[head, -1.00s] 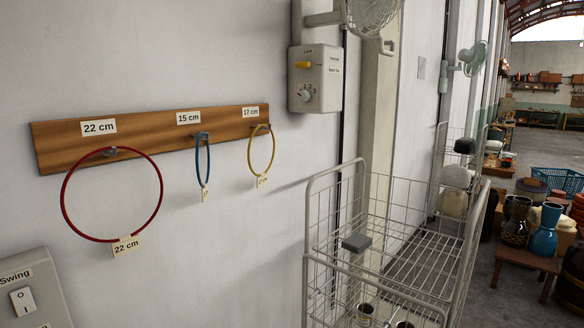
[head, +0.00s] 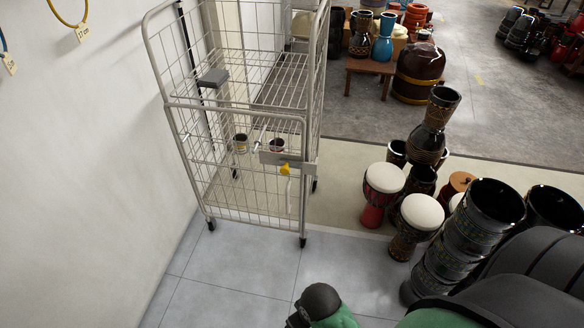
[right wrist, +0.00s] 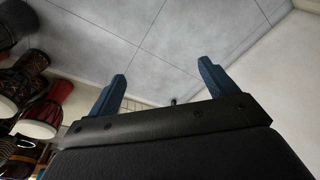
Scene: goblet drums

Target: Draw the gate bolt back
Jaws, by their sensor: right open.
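A wire roll cage (head: 171,130) stands beside the wall in the head view. On its front gate, at the right post, is a grey bolt plate (head: 272,157) with a small yellow handle (head: 286,169). Whether the bolt's tip sits in its catch is too small to tell. My right gripper (right wrist: 162,70) shows in the right wrist view with its two blue fingers apart and nothing between them. The floor lies beyond the fingers, and the bolt is not in that view. My left gripper is not in view.
Several goblet drums (head: 384,184) crowd the floor right of the cage, close to my arm. Small pots (head: 241,143) are inside the cage. The tiled floor (head: 240,270) before the gate is clear.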

